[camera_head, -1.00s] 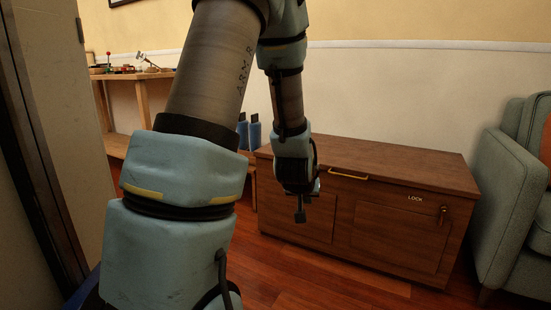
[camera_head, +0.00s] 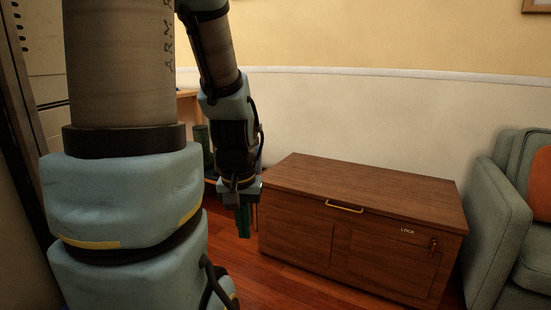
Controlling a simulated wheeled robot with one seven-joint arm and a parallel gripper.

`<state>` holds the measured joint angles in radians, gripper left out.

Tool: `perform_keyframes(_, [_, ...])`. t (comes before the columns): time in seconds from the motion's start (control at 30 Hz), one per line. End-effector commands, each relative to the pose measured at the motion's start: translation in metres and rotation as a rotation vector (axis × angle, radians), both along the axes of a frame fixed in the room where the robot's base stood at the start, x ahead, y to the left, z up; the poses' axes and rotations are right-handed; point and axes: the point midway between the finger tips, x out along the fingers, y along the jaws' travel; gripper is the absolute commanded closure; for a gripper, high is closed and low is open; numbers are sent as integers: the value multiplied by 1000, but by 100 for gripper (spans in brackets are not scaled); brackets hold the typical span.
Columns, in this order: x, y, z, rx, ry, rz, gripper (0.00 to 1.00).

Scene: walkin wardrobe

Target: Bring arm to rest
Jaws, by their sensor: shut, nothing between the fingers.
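My arm rises on the left side of the head view and bends over, its last links hanging down near the middle. My gripper (camera_head: 244,222) points downward at the arm's end, left of the wooden chest. Its fingers look dark green and are together, with nothing visible between them. It hangs in the air, and I see no contact with the chest. The arm's own links hide part of the left background.
A brown wooden chest (camera_head: 362,185) with a brass handle (camera_head: 344,208) and a "LOCK" label stands right of my gripper. A grey-green armchair (camera_head: 500,235) with an orange cushion (camera_head: 541,184) is at far right. A wooden table (camera_head: 187,94) shows partly behind my arm. Red wood floor (camera_head: 275,290) lies open in front.

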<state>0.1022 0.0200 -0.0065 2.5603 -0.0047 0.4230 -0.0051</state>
Motion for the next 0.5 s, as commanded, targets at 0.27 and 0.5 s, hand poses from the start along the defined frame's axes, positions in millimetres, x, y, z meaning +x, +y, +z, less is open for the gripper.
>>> perform_keyframes(0.27, [0,0,105,0,-1,0,100])
perform_keyframes(0.5, [0,0,178,0,-1,0,100])
